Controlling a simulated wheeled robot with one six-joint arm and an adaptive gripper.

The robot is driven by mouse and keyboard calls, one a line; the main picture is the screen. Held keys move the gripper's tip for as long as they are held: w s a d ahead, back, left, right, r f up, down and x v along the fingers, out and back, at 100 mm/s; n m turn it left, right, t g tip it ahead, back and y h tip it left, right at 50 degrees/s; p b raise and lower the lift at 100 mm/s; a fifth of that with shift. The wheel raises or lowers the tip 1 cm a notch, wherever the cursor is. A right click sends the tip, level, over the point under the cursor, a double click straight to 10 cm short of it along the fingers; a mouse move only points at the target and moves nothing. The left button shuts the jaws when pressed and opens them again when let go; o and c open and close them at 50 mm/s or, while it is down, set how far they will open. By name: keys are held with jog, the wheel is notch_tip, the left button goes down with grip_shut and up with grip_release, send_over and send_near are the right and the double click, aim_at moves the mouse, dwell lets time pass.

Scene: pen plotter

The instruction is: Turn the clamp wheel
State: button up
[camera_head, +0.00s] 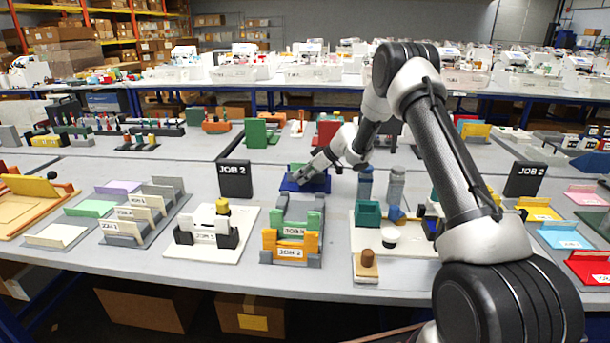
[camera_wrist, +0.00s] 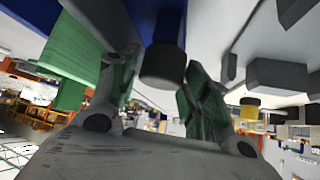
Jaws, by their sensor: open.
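A dark, short cylinder (camera_wrist: 163,66), which looks like the clamp wheel, sticks out from a blue part (camera_wrist: 168,22) in the wrist view. My gripper (camera_wrist: 160,78) is open, with one finger on each side of the cylinder; I cannot tell whether they touch it. In the head view my gripper (camera_head: 304,174) is low at a blue-based device (camera_head: 316,187) in the middle of the table. The wheel is hidden there behind my gripper and arm. A large green part (camera_wrist: 75,50) shows left of the fingers in the wrist view.
A black JOB 2 sign (camera_head: 235,180) stands left of the device. Orange and green JOB 2 holders (camera_head: 291,243) stand in front of it. Grey-blue cylinders (camera_head: 396,187) and a white tray (camera_head: 368,236) are to its right. A green upright block (camera_head: 256,133) stands behind.

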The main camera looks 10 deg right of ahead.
jog(key=c, duration=0.8)
jog(key=shift+o, duration=0.2)
jog(key=shift+n, duration=0.3)
jog(key=n+g+y, duration=0.1)
jog(key=n+g, duration=0.1)
jog(key=n, duration=0.1)
jog(key=shift+d+n+g+y, duration=0.1)
jog(key=shift+n+g+y, duration=0.2)
jog(key=shift+g, duration=0.1)
jog(key=shift+n+g, duration=1.3)
jog(key=shift+n, duration=0.4)
